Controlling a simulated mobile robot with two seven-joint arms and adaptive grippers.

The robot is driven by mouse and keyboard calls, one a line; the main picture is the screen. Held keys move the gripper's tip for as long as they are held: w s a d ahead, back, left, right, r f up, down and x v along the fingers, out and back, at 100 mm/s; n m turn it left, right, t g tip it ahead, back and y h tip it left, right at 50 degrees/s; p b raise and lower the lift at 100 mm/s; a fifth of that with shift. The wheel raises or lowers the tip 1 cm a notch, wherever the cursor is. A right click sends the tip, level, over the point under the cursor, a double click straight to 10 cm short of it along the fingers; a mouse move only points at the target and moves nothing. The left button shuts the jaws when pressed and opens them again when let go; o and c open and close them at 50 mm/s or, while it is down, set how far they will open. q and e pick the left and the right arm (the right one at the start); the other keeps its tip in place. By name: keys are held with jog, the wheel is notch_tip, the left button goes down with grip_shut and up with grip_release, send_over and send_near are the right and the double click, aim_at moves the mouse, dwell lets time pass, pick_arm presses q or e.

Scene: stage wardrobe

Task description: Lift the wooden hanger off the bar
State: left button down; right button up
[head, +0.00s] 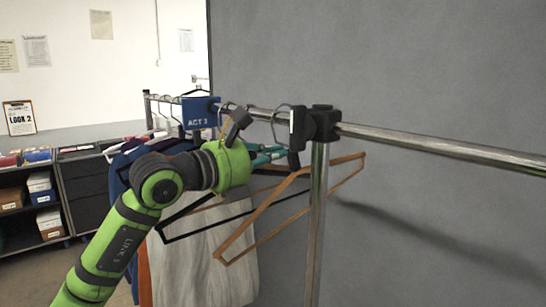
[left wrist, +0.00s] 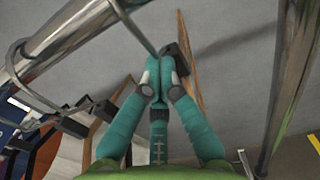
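The wooden hanger (head: 240,236) is empty and hangs tilted below the metal bar (head: 425,146), beside the upright post. Its thin wire hook (head: 273,121) rises to the bar and appears to loop over it. My left gripper (head: 282,152) reaches in from the left at the hanger's neck, just under the bar. In the left wrist view its teal fingers (left wrist: 163,72) are closed together where the hook wire meets a dark block (left wrist: 181,52). The wooden hanger (left wrist: 191,75) shows behind the fingertips. The exact contact is partly hidden. My right gripper is out of view.
The upright post (head: 316,225) and its black clamp (head: 323,123) stand just right of the gripper. A blue ACT 3 sign (head: 200,112), a dark hanger (head: 178,236) and hanging clothes (head: 215,265) are close on the left. The bar's right stretch is clear.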

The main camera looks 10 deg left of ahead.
pick_arm(q)
jog(key=shift+r, duration=0.4)
jog(key=c, duration=1.4)
grip_release()
jog(key=shift+c, duration=0.2)
